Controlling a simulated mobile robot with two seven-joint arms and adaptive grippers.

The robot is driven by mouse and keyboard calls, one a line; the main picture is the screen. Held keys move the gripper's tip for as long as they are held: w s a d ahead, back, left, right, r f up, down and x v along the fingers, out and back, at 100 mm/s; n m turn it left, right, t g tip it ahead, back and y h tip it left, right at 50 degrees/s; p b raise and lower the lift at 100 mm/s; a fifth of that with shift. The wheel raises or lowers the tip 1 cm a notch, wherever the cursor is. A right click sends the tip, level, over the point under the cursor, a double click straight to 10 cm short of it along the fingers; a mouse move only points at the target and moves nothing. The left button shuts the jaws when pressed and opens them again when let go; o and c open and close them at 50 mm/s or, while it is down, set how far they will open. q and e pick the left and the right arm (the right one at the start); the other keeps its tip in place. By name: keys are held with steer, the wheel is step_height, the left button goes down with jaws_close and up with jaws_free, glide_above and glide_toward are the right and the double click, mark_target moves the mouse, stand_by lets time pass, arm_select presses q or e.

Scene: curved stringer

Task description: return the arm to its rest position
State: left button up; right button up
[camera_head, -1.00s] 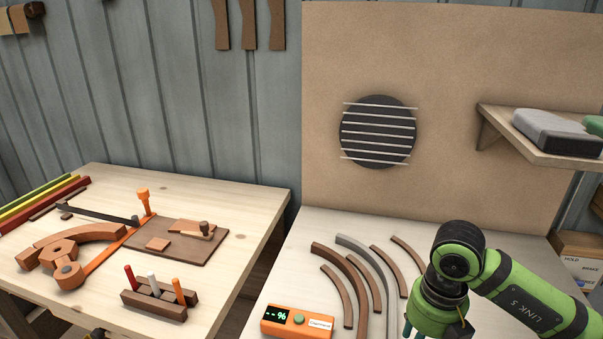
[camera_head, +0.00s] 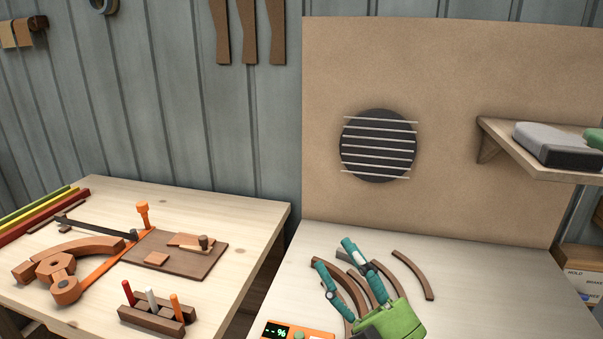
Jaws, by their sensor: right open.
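My right gripper (camera_head: 333,253) reaches in from the bottom over the right table (camera_head: 480,290), its two teal fingers spread and pointing toward the back. Nothing shows between the fingers. Several curved wooden strips (camera_head: 414,274) lie on this table, partly hidden behind the gripper's fingers and green body. I cannot tell whether the fingers touch any of them. My left gripper is not in view.
An orange meter (camera_head: 297,331) sits at the near edge, cut by the frame. The left table (camera_head: 245,215) holds an orange jig (camera_head: 65,290), a brown board (camera_head: 180,262) and a tool rack (camera_head: 155,318). A shelf (camera_head: 545,164) juts out at right.

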steer(key=s+d+f+m+g+h, duration=0.1)
steer(key=d+f+m+g+h, duration=0.1)
steer(key=d+f+m+h, duration=0.4)
steer(key=d+f+m+g+h, duration=0.2)
steer(key=f+h, duration=0.1)
steer(key=f, duration=0.5)
steer(key=s+d+f+m+g+h, duration=0.1)
steer(key=d+f+m+g+h, duration=0.1)
steer(key=d+f+m+h, duration=0.45)
steer(key=s+a+f+n+g+y, duration=0.2)
steer(key=s+f+g, duration=0.8)
steer(key=s+f, duration=0.75)
steer(key=s+f+g, duration=0.2)
steer(key=s+f, duration=0.1)
steer(key=f, duration=1.8)
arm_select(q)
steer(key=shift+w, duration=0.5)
arm_select(e)
steer(key=s+d+f, duration=0.3)
steer(key=s+f, duration=1.1)
steer(key=s, duration=0.2)
steer(key=shift+g, duration=0.4)
